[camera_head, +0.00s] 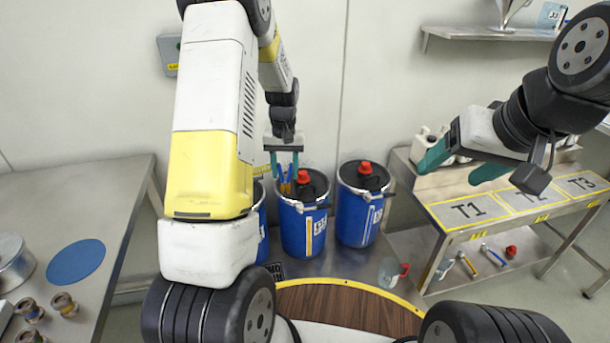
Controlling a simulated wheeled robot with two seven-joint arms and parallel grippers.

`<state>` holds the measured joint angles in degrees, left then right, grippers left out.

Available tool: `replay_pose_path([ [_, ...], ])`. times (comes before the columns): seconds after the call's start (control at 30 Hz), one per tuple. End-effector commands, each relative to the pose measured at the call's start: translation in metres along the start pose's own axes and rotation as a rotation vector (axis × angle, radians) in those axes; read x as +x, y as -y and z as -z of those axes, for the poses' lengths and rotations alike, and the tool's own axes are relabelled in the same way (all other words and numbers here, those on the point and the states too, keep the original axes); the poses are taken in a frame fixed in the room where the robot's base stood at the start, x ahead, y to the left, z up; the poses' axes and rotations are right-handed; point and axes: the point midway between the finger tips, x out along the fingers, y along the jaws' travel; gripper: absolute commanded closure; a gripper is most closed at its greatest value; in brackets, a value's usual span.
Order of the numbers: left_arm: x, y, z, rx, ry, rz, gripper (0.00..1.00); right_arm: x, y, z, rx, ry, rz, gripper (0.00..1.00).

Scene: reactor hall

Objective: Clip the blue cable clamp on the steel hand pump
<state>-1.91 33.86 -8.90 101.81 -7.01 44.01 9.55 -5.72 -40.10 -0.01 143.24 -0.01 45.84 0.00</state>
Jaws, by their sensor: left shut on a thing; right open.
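My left gripper (284,168) points down over the middle blue drum, its teal fingers shut on a small blue thing (286,182) with some orange by it. This may be the blue cable clamp, but it is too small to be sure. The drum (302,235) has a black top with a red cap (303,177). I cannot make out a steel hand pump for certain; the drum's top is partly hidden by the fingers. My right gripper (458,168) is open and empty, above the left end of the bench marked T1, T2, T3.
A second blue drum (358,215) stands to the right; a third is mostly behind my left arm. A jug with a red handle (391,272) is on the floor plate. The marked bench (430,195) has tools below. The left table (105,215) holds a blue disc (75,262).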

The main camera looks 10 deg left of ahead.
Motion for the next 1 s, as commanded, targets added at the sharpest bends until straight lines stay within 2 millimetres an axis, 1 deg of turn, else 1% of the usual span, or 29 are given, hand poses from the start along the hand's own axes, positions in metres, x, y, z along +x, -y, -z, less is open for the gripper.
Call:
replay_pose_path([
  [0.03,-0.007,0.014,0.019,-0.041,-0.004,0.001,0.78,0.000,0.000,0.000,0.000,0.000,0.000,0.28],
  [0.1,-0.019,0.031,0.041,-0.092,-0.004,0.000,0.78,0.000,0.000,0.000,0.000,0.000,0.000,0.28],
  [0.2,-0.035,0.055,0.067,-0.158,-0.003,-0.003,0.78,0.000,0.000,0.000,0.000,0.000,0.000,0.28],
  [0.3,-0.050,0.076,0.086,-0.212,-0.001,-0.007,0.78,0.000,0.000,0.000,0.000,0.000,0.000,0.28],
  [0.4,-0.060,0.090,0.097,-0.248,0.000,-0.011,0.78,0.000,0.000,0.000,0.000,0.000,0.000,0.28],
  [0.53,-0.067,0.100,0.104,-0.273,0.001,-0.014,0.78,0.000,0.000,0.000,0.000,0.000,0.000,0.28],
  [0.63,-0.063,0.102,0.105,-0.277,0.004,-0.015,0.78,0.000,0.000,0.000,0.000,0.000,0.000,0.28],
  [0.9,-0.034,0.101,0.105,-0.276,0.004,-0.014,0.78,0.000,0.000,0.000,0.000,0.000,0.000,0.28],
  [1.0,-0.026,0.101,0.105,-0.276,0.003,-0.015,0.78,0.000,0.000,0.000,0.000,0.000,0.000,0.28],
])
